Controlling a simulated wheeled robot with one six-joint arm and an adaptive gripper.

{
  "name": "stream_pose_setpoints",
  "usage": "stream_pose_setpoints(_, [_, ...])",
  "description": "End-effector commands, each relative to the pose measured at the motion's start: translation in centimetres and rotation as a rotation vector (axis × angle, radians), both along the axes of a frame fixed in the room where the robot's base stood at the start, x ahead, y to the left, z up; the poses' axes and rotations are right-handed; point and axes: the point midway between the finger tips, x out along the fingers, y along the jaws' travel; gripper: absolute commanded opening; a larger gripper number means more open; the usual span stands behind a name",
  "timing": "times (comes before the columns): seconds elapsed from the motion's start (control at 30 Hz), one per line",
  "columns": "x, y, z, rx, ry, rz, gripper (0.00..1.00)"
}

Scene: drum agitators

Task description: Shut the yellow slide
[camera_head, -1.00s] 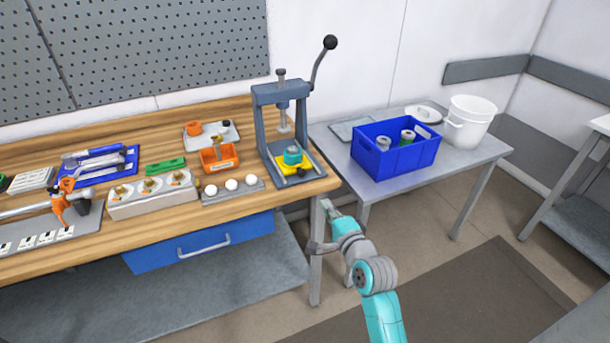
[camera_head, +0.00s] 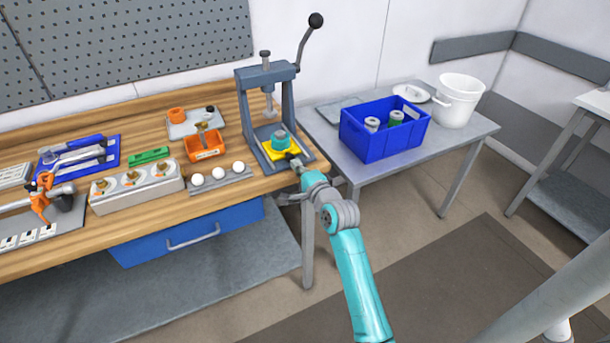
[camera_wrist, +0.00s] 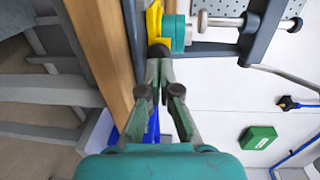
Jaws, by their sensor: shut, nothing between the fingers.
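The yellow slide (camera_head: 281,154) sits in the base of the grey lever press (camera_head: 266,110) at the right end of the wooden bench. A teal round part (camera_head: 281,141) stands on the slide. In the wrist view the slide (camera_wrist: 153,20) and the teal part (camera_wrist: 174,33) are just beyond my fingertips. My gripper (camera_head: 296,163) is at the front of the press, by the slide's front edge. In the wrist view my gripper (camera_wrist: 160,58) is shut with nothing in it. A dark knob (camera_wrist: 159,47) shows right at the fingertips; I cannot tell whether they touch.
White balls on a grey strip (camera_head: 222,178) and an orange bin (camera_head: 204,145) stand left of the press. A blue crate (camera_head: 382,145) with cans is on the grey table to the right. The press lever (camera_head: 304,45) rises above. Floor in front is open.

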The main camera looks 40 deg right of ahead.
Motion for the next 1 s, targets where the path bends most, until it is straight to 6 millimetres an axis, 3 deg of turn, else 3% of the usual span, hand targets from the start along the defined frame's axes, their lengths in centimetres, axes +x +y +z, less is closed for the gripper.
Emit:
stream_pose_setpoints(0.2, [1.5, -0.4, -0.2, 0.000, 0.001, 0.000, 0.00])
stream_pose_setpoints(0.6, [1.8, -0.5, -0.2, 0.000, 0.000, 0.000, 0.00])
stream_pose_setpoints(1.0, [5.6, -1.6, -0.2, 0.000, 0.000, 0.001, 0.00])
